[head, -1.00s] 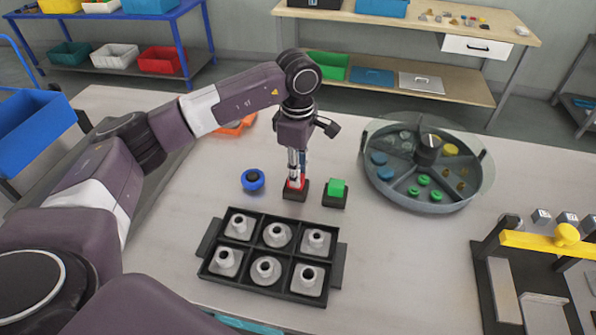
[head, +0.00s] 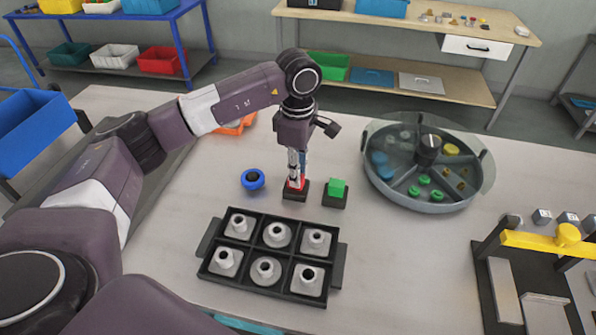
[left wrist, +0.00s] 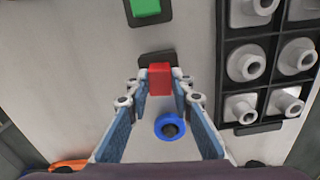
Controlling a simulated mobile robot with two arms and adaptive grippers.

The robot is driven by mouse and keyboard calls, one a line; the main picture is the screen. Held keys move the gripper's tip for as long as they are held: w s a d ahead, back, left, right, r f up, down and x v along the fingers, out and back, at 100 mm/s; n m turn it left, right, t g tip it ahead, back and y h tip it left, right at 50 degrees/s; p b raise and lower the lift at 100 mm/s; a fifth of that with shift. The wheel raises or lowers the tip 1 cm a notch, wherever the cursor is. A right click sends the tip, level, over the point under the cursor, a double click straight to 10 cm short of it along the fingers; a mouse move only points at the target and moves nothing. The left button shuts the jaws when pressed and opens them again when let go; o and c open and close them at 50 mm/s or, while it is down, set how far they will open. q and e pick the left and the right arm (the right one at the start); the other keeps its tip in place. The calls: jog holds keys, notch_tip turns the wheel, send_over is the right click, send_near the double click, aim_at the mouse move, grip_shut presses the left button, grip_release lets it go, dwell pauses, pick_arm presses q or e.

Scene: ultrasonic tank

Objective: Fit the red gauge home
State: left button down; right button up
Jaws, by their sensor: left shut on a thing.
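The red gauge (head: 298,184) is a small red block, and it also shows in the left wrist view (left wrist: 160,79). My left gripper (head: 296,180) points down and is shut on it, with one fingertip on each side in the left wrist view. The gauge is at a small black base (head: 295,195); I cannot tell whether it is fully seated there. The base shows partly behind the gauge in the left wrist view (left wrist: 157,58). A green block (head: 337,188) sits on a similar black base to the right. My right gripper is not in view.
A round blue piece (head: 253,180) stands left of the gauge. A black tray (head: 205,268) with several grey fittings lies in front. A round divided tank (head: 428,205) with small parts stands at right. A yellow-barred fixture (head: 530,242) is at far right.

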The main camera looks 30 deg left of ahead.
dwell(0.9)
pick_arm(q)
jog(key=c, duration=1.6)
grip_release()
notch_tip(320, 180, up, 12)
jog(key=shift+f, duration=0.1)
